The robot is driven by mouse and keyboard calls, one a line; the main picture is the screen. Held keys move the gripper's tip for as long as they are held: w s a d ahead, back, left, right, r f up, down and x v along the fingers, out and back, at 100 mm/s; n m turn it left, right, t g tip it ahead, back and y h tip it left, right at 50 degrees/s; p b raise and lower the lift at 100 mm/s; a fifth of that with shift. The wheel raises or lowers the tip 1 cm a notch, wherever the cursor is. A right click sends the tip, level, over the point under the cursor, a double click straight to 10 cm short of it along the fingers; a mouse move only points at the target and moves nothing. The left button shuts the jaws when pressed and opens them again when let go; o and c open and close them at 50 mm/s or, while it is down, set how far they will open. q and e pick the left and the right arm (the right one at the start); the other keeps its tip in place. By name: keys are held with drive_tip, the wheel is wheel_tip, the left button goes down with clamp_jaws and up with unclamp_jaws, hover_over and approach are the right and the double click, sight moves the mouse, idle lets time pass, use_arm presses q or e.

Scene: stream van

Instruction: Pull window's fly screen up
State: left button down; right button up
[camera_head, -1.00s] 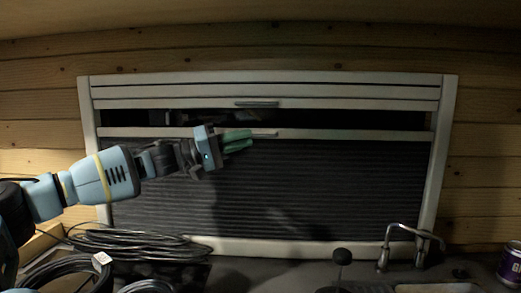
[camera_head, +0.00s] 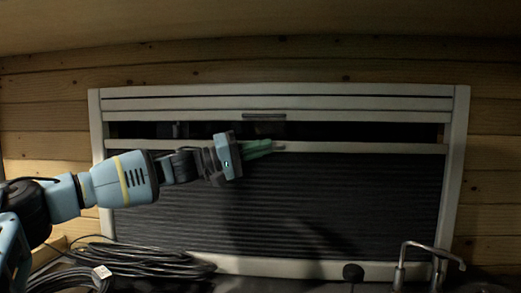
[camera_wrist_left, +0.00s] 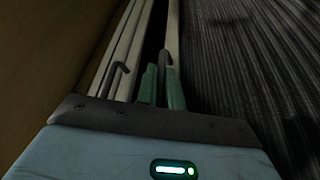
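The window's dark pleated screen (camera_head: 340,200) fills most of the white frame, below a pale horizontal bar (camera_head: 370,147). A narrow dark gap separates this bar from the upper white slats. A small handle (camera_wrist_left: 165,58) on the lower bar shows in the left wrist view, between the green fingertips. My left gripper (camera_head: 260,148) is at that handle, and its fingers look closed around it. The fingers hide part of the handle in the head view. A second handle (camera_head: 264,116) sits on the upper slat, apart from the gripper. My right gripper is not in view.
Coiled black cables (camera_head: 150,260) lie below the window at the lower left. Space in front of the screen's right half is clear.

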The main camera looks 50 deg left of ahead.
use_arm(q)
drive_tip(key=shift+r, duration=0.15)
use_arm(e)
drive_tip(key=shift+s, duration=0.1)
